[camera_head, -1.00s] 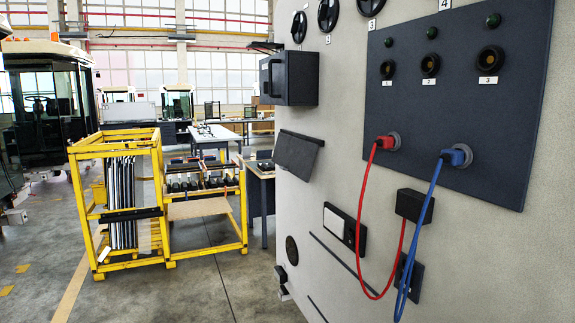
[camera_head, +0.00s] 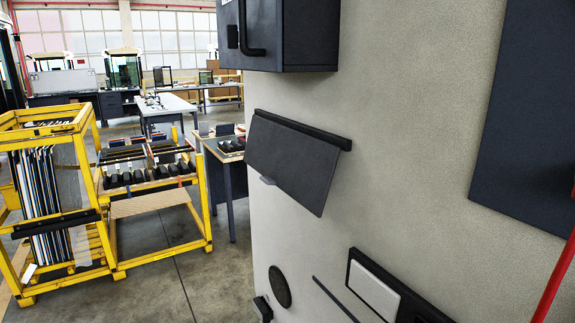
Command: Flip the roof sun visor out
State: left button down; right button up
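A dark grey flat panel (camera_head: 292,163), which looks like the sun visor, hangs on the light grey wall near the middle of the view. A black bar (camera_head: 302,129) runs along its top edge, and the panel slants down from it. A small grey tab (camera_head: 267,180) shows at its lower left edge. I cannot tell how far the panel stands off the wall. Neither of my grippers is in view.
A dark box with a handle (camera_head: 290,40) sticks out of the wall above the panel. A white-faced unit (camera_head: 373,291) and a round dark disc (camera_head: 279,286) are below. A yellow rack (camera_head: 205,200) stands at left. Floor shows between rack and wall.

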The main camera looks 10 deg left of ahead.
aim_at(303, 167)
jog(key=i+j+z, duration=0.4)
jog(key=i+j, duration=0.5)
jog(key=j, duration=0.1)
